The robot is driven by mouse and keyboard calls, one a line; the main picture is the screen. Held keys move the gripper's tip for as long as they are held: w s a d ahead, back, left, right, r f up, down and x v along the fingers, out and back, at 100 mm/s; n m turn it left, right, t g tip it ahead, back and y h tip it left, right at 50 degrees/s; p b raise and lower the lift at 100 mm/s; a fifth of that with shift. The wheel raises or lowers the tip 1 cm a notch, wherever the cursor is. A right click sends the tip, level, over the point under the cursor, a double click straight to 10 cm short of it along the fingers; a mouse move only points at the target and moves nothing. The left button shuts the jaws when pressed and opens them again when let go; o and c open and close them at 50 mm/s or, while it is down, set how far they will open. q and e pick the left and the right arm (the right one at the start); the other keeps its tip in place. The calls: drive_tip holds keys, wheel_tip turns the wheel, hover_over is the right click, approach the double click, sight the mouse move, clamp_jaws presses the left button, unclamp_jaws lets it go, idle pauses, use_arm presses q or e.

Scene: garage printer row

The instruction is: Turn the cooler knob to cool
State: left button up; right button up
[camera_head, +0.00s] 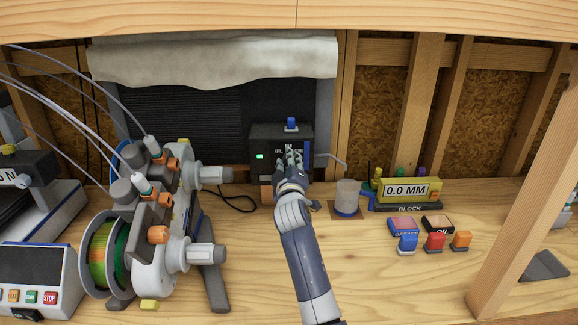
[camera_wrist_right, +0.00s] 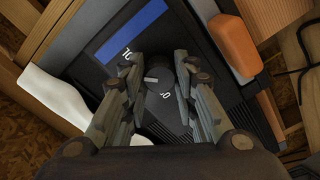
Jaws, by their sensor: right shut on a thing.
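The cooler (camera_head: 265,141) is a dark box with a lit green light, standing at the back of the bench. My right gripper (camera_head: 290,156) is at its front face and covers part of it. In the right wrist view, the dark round knob (camera_wrist_right: 156,84) with a pale pointer mark sits between the two fingers of my right gripper (camera_wrist_right: 158,70), which is shut on it. White lettering shows on the panel around the knob, partly hidden by the fingers, so I cannot read the pointer's setting for sure. My left gripper is out of view.
A spool machine (camera_head: 150,215) stands left of my right arm. A cup (camera_head: 347,196) on a brown mat stands close on the right. Beyond it are a yellow gauge block (camera_head: 405,190) and small coloured blocks (camera_head: 435,241). A wooden post (camera_head: 530,180) crosses the right side.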

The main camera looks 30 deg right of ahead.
drive_tip(key=shift+r+m, duration=0.1)
drive_tip(key=shift+m, duration=1.1)
drive_tip(key=o, duration=1.1)
drive_tip(key=shift+w, duration=0.1)
drive_tip(key=shift+a, duration=0.1)
drive_tip(key=v, duration=0.7)
drive_tip(key=shift+s, duration=0.3)
